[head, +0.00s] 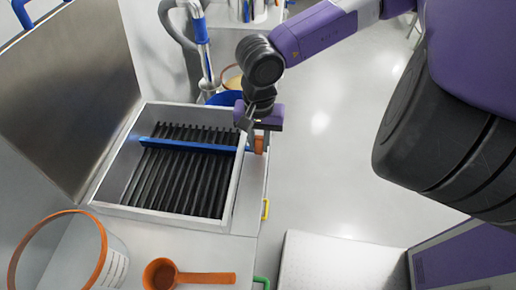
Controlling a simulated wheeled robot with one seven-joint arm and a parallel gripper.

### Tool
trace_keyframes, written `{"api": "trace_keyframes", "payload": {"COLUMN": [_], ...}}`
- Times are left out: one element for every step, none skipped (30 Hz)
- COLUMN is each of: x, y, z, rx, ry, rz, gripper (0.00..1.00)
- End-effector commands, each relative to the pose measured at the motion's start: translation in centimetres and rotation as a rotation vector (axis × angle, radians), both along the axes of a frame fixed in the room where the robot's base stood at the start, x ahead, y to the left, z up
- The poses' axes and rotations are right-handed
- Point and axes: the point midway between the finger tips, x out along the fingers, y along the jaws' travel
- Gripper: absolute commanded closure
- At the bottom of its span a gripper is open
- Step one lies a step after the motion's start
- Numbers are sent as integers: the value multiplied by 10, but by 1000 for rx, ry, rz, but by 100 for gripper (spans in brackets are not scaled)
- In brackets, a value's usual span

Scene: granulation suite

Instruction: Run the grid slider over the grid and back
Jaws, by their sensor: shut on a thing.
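The grid (182,185) is a set of dark parallel bars inside a light grey rectangular frame (160,217), at the left of the head view. The grid slider is a blue bar (187,145) lying across the bars near the far end of the frame. Its orange end piece (259,144) sticks out past the right wall of the frame. My gripper (256,128) is above that right end, shut on the slider's end. The fingertips are small and partly hidden by the purple gripper body, so the exact contact is hard to see.
An orange-rimmed white tub (116,268) and an orange scoop (190,277) stand on the near counter. A blue-handled hose (201,40) and a blue round container (228,97) are behind the frame. A tall metal panel (70,80) borders the left. Open floor (335,160) lies right.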

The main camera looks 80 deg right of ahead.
Motion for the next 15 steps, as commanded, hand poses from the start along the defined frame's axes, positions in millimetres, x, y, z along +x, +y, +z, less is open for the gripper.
{"api": "trace_keyframes", "payload": {"x": [-2,-1,-1,-1,-1,0,0,0,0,0,0,0,1,1,1], "y": [-5,-7,-10,-12,-14,-17,-19,-21,-24,-26,-28,-31,-33,-36,-39], "z": [-2,-2,-2,-2,-1,-1,-1,-1,-2,-2,-2,-2,-1,-1,-1], "rx": [-1,-1,-2,-3,-2,-2,-1,-1,-2,-2,-2,-1,-1,-1,-2], "ry": [6,6,6,5,5,5,6,6,6,6,6,6,6,6,5], "rz": [-4,-5,-5,-4,-4,-5,-4,-4,-4,-5,-4,-4,-4,-5,-5], "gripper": [100,100,100,100,100,100,100,100,100,100,100,100,100,100,100]}}
